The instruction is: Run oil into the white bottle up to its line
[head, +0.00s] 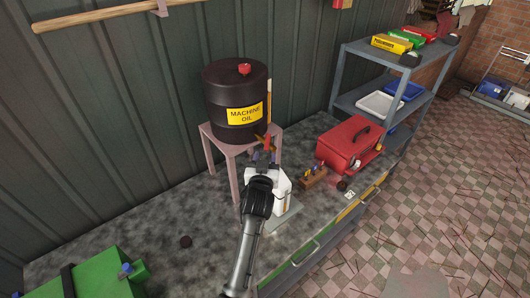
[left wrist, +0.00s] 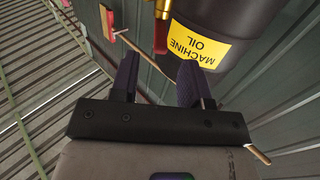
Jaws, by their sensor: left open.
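A black drum (head: 225,85) labelled MACHINE OIL stands on a pinkish four-legged stand (head: 216,135). A brass tap with a red handle (head: 267,142) is at its lower front. The white bottle (head: 282,188) stands below the tap, partly hidden by my left arm, so its line and oil level cannot be made out. My left gripper (head: 263,157) is open just in front of the tap. In the left wrist view, the red handle (left wrist: 160,38) shows between and beyond the fingers (left wrist: 157,75), with the drum (left wrist: 235,35) behind. I cannot tell whether they touch.
A pale plate (head: 283,219) lies under the bottle. A wooden block with small tools (head: 313,179) and a red toolbox (head: 347,145) stand to the right. A green machine (head: 100,275) is at the front left. Grey shelves (head: 345,85) hold trays. The left bench top is mostly clear.

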